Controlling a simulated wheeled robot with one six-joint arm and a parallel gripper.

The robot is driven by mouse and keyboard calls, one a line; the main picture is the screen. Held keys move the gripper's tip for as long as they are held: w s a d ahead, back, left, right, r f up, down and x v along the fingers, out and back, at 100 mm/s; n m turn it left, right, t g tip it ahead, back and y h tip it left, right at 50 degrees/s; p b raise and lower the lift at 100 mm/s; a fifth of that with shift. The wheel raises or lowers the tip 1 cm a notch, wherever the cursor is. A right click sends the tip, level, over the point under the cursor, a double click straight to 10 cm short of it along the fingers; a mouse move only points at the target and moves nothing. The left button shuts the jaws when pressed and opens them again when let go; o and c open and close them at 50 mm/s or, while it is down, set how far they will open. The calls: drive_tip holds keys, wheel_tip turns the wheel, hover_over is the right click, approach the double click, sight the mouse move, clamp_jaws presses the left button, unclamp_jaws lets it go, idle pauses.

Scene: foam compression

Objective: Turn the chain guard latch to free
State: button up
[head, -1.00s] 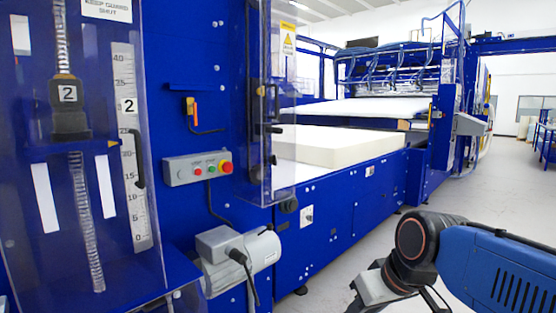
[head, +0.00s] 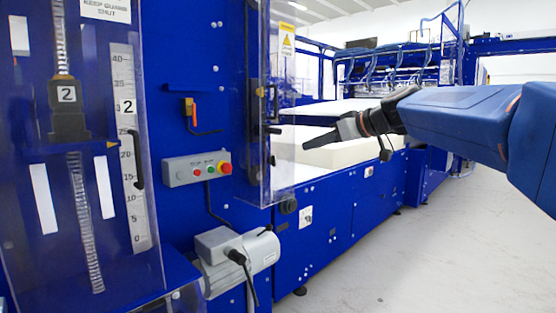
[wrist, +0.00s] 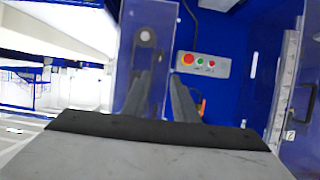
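The clear chain guard (head: 283,175) stands upright at the middle of the head view, on the blue machine column. A dark lever (head: 272,129) on it looks like the latch; its exact form is too small to tell. My gripper (head: 306,145) points left at the guard, just to its right in the picture, with empty fingers. In the wrist view my gripper (wrist: 160,78) shows two dark fingers with a gap between them, in front of the clear guard (wrist: 152,15). A round knob (wrist: 145,37) shows above the fingertips there. The latch cannot be made out in the wrist view.
A grey control box (head: 197,168) with red and green buttons sits left of the guard. A grey motor (head: 238,252) juts out below. Another clear guard (head: 120,200) with a black handle is at the left. A foam block (head: 335,150) lies behind my gripper.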

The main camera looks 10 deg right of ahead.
sight(275, 159)
drive_tip(key=x, duration=1.6)
drive_tip(key=shift+w+a+f, duration=0.2)
drive_tip(key=shift+w+f, duration=0.05)
clamp_jaws()
